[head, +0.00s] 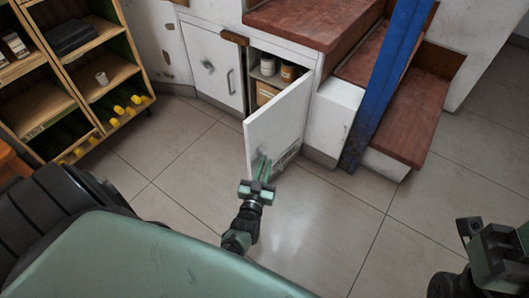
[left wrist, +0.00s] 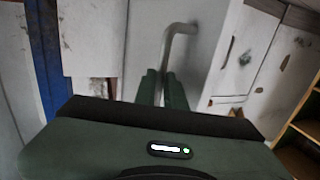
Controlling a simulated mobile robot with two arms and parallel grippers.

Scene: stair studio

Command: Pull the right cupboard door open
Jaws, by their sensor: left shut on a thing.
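The right cupboard door (head: 278,115) is white and stands well open, swung out from the cupboard under the stairs. My left gripper (head: 263,170) is at the lower part of the door. In the left wrist view, the metal bar handle (left wrist: 172,42) runs down between the fingers of my left gripper (left wrist: 162,88), which are shut on it. The handle is mostly hidden by the gripper in the head view. My right gripper (head: 471,232) is at the lower right, away from the door; its jaws are unclear.
The left cupboard door (head: 212,68) is shut. Jars (head: 288,73) and a box (head: 266,93) sit inside the open cupboard. A blue post (head: 388,80) and red-brown steps (head: 398,125) stand to the right. A wooden shelf (head: 108,75) is at left. Tiled floor (head: 325,215) is clear.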

